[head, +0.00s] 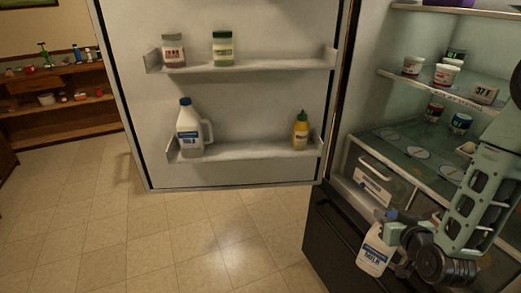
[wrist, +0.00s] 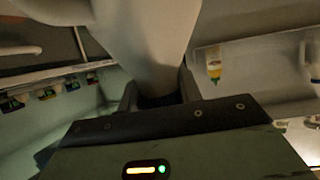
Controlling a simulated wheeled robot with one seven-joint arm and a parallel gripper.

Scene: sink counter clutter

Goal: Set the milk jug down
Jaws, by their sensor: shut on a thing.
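A white milk jug with a blue label (head: 374,256) is held by my gripper (head: 398,240) at the lower right of the head view. It hangs slightly tilted in front of the open fridge, clear of any shelf. In the wrist view the pale jug body (wrist: 150,40) fills the upper middle, between the two fingers of my gripper (wrist: 158,95), which are shut on it. A second, similar milk jug (head: 189,132) with a blue cap stands upright on the lower door shelf (head: 245,150).
The fridge door is wide open at the left. A yellow bottle (head: 300,131) stands at the lower door shelf's right end, with bare shelf between it and the second jug. Two jars stand on the upper door shelf (head: 280,64). Cups sit on the fridge's inner shelf (head: 400,78). The floor is clear.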

